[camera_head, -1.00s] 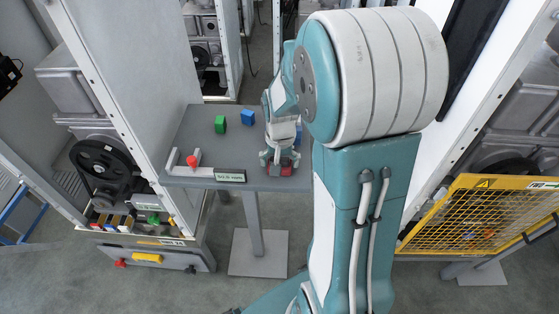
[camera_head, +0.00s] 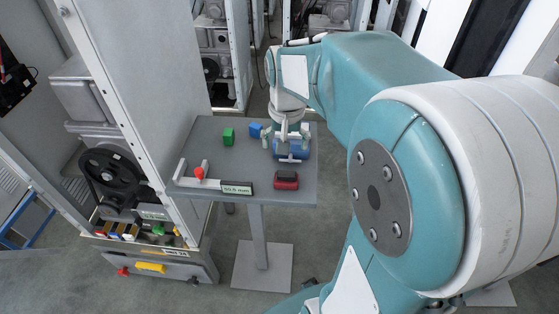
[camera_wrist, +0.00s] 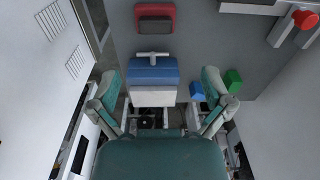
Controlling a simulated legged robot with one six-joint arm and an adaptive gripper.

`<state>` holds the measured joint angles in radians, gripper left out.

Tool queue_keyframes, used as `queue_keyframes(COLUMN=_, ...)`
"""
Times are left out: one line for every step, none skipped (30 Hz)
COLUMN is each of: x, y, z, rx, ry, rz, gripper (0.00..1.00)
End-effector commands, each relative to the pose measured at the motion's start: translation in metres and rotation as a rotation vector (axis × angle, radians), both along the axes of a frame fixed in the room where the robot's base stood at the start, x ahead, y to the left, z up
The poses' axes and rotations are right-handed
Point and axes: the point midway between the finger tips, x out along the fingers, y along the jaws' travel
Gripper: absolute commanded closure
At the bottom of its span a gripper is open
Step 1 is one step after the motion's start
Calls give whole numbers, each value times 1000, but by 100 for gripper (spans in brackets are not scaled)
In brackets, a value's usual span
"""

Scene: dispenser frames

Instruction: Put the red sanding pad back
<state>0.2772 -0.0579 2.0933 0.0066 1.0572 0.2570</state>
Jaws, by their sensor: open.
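The red sanding pad (camera_head: 286,181) lies near the table's front edge, with a dark patch on top. In the wrist view the red pad (camera_wrist: 155,11) is at the top, beyond my fingertips. My gripper (camera_head: 286,140) is open over the table, behind the pad in the head view. In the wrist view the open fingers (camera_wrist: 160,82) stand on either side of a blue and white block (camera_wrist: 153,76) with a grey T-shaped piece. This blue block (camera_head: 296,151) is partly hidden by my gripper in the head view. I cannot tell whether the fingers touch it.
A green block (camera_head: 229,137) and a small blue block (camera_head: 254,130) sit at the back of the table (camera_head: 215,160). A caliper with a display (camera_head: 237,189) and a red knob (camera_head: 199,173) lies at the front left. A tall cabinet (camera_head: 150,85) stands at left.

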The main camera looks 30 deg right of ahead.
Motion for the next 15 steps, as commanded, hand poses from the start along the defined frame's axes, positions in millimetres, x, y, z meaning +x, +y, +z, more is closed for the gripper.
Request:
queue_keyframes(x=-8, y=11, z=10, rx=-11, ry=-35, rz=40, gripper=0)
queue_keyframes(x=-14, y=17, z=15, rx=-17, ry=-55, rz=65, gripper=0)
queue_keyframes(x=-21, y=25, z=21, rx=-27, ry=-84, rz=100, gripper=0)
queue_keyframes(x=-27, y=31, z=25, rx=-34, ry=-106, rz=127, gripper=0)
queue_keyframes(x=-33, y=37, z=29, rx=-40, ry=-126, rz=153, gripper=0)
queue_keyframes(x=-41, y=44, z=33, rx=-49, ry=-154, rz=189, gripper=0)
queue_keyframes(x=-46, y=49, z=36, rx=-56, ry=-176, rz=215, gripper=0)
queue_keyframes(x=-53, y=54, z=39, rx=-63, ry=-196, rz=241, gripper=0)
queue_keyframes(x=-61, y=61, z=42, rx=-71, ry=-224, rz=276, gripper=0)
queue_keyframes(x=-67, y=65, z=44, rx=-78, ry=-246, rz=302, gripper=0)
queue_keyframes(x=-73, y=70, z=46, rx=-84, ry=-267, rz=327, gripper=0)
queue_keyframes(x=-81, y=76, z=48, rx=-94, ry=-294, rz=360, gripper=0)
queue_keyframes(x=-87, y=80, z=49, rx=-100, ry=-314, rz=386, gripper=0)
queue_keyframes(x=-93, y=83, z=50, rx=-106, ry=-334, rz=408, gripper=0)
queue_keyframes(x=-99, y=87, z=50, rx=-114, ry=-358, rz=437, gripper=0)
